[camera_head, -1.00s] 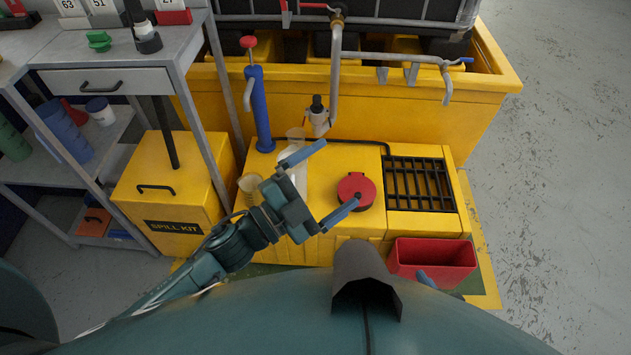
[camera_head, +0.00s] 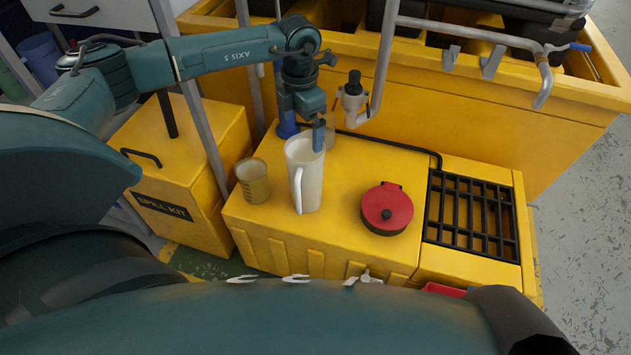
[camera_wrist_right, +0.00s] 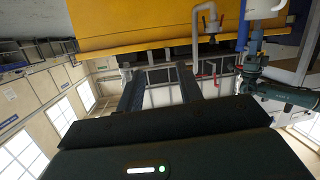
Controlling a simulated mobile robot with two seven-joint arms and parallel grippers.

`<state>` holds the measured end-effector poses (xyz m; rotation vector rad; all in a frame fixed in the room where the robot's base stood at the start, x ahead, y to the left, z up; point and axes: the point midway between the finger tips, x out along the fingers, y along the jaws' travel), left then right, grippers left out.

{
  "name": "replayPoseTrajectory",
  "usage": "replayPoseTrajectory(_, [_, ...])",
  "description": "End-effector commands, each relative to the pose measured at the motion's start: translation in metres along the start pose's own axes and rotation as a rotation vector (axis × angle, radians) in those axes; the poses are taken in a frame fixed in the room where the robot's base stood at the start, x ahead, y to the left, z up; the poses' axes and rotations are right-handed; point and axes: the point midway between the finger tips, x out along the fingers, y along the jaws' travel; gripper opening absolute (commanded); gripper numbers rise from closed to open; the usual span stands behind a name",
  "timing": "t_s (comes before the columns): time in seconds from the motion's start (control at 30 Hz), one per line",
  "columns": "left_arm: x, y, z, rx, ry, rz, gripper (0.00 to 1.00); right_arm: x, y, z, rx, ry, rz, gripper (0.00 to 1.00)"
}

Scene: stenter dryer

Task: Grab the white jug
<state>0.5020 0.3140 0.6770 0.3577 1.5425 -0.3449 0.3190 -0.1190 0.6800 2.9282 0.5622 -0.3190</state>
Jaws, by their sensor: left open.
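The white jug (camera_head: 306,185) stands upright on the yellow bin top, its handle facing me in the head view. My left gripper (camera_head: 319,138) points down at the jug's back-right rim. One blue finger overlaps the rim; I cannot tell whether it is inside the mouth or beside it. The other finger is hidden. The left gripper is open. My right gripper (camera_wrist_right: 160,88) shows in the right wrist view with its dark fingers apart and nothing between them.
An amber beaker (camera_head: 253,181) stands left of the jug, and a clear container (camera_head: 330,132) is partly hidden behind it. A red lid (camera_head: 387,208) and black grate (camera_head: 472,214) lie to the right. A tap (camera_head: 352,98) hangs behind. The spill kit box (camera_head: 185,165) is left.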

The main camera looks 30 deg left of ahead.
Motion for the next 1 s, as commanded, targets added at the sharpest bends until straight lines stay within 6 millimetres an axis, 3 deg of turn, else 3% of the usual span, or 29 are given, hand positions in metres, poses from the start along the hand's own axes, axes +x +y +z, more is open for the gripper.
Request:
replayPoseTrajectory(0.1, [0.027,-0.003,0.0,0.003,0.003,-0.005,1.0,0.002,-0.001,0.002,-0.014,0.034,0.003,0.36])
replayPoseTrajectory(0.3, [0.058,-0.003,0.0,0.004,0.0,-0.006,1.0,0.004,-0.002,0.0,-0.031,0.089,0.006,0.36])
replayPoseTrajectory(0.47, [0.068,-0.004,0.0,0.005,-0.001,-0.006,1.0,0.005,-0.002,-0.001,-0.036,0.108,0.006,0.36])
replayPoseTrajectory(0.8, [0.113,-0.01,-0.004,0.004,-0.001,-0.008,1.0,0.007,-0.006,-0.002,-0.072,0.21,0.003,0.36])
replayPoseTrajectory(1.0, [0.118,-0.01,-0.004,0.004,-0.002,-0.007,1.0,0.007,-0.006,-0.005,-0.077,0.227,0.002,0.36])
